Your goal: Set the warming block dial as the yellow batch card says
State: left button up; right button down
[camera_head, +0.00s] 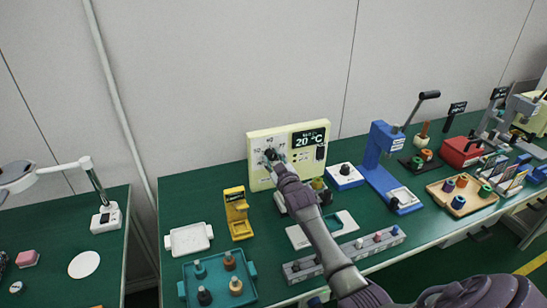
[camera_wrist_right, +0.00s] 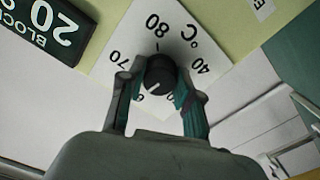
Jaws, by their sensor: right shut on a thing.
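The warming block (camera_head: 258,179) is a cream panel at the back of the green bench, with a dark display (camera_head: 309,140) reading 20 °C. Its black dial (camera_wrist_right: 160,74) sits on a white scale plate with 40, 70 and 80 legible, upside down in the wrist view. A white mark on the dial points to the lower left in that view. My right gripper (camera_head: 274,161) is shut on the dial, one finger on each side. No yellow batch card is clearly readable; a yellow stand (camera_head: 238,213) is left of the panel. My left gripper is out of view.
A white tray (camera_head: 189,238) and a teal tray (camera_head: 218,292) with several bottles lie at front left. A grey rack (camera_head: 345,256) is under my right arm. A blue press (camera_head: 380,160) and a wooden tray (camera_head: 460,194) stand to the right.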

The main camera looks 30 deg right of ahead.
jog(key=m, duration=0.6)
jog(key=shift+f+p, duration=0.1)
jog(key=shift+p, duration=0.3)
jog(key=m, duration=0.6)
jog(key=shift+a+m, duration=0.15)
jog(key=shift+m, duration=0.25)
jog(key=m, duration=1.2)
jog(key=shift+a+b, duration=0.1)
jog(key=shift+b, duration=0.2)
jog(key=c, duration=0.8)
grip_release()
jog(key=shift+r, duration=0.2)
